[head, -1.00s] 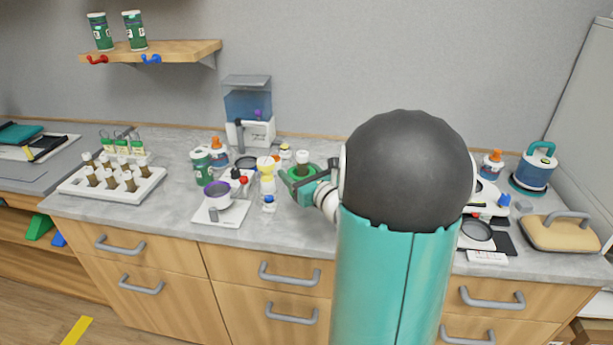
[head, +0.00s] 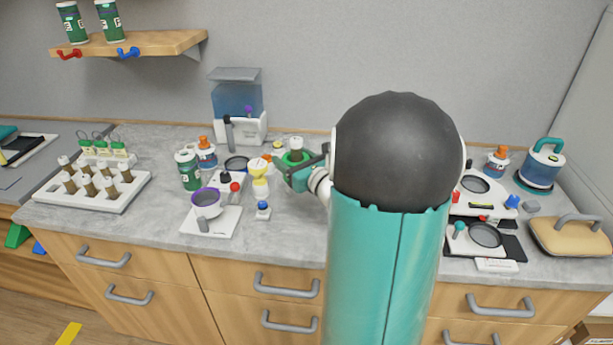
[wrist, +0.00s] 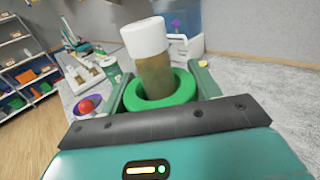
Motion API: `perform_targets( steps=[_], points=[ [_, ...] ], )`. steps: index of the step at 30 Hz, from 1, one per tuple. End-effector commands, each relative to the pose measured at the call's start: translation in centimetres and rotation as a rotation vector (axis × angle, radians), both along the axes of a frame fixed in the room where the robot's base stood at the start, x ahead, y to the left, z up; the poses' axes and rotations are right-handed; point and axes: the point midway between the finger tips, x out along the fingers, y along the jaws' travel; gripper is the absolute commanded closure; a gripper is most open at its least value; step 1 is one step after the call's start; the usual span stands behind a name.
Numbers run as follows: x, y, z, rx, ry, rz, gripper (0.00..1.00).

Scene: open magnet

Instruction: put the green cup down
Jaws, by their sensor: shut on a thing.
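The green cup (wrist: 184,90) shows in the wrist view as a thick green ring. A brown vial with a white cap (wrist: 147,38) stands up out of it, slightly tilted in the picture. My gripper (wrist: 158,100) has a finger on each side of the cup and is shut on it. In the head view the cup (head: 288,158) is over the middle of the grey bench, right of a yellow-topped white item (head: 259,180). My arm hides part of the area to its right. Whether the cup's base touches the bench cannot be told.
A blue-tanked dispenser (head: 237,105) stands behind, left of the cup. A white scale with a purple-rimmed bowl (head: 207,203) and a green-labelled jar (head: 188,171) are to the left. A small blue-capped bottle (head: 263,211) stands nearer the front. Bare bench (head: 295,225) shows in front of the cup.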

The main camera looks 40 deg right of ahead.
Motion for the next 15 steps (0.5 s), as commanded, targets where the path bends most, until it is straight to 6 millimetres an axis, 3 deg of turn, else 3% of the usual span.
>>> perform_targets(
  steps=[11,15],
  points=[
    [1.9,-7.4,-3.6,0.001,0.000,0.000,0.66],
    [2.5,-9.6,-5.9,0.003,0.002,0.000,0.66]
  ],
)
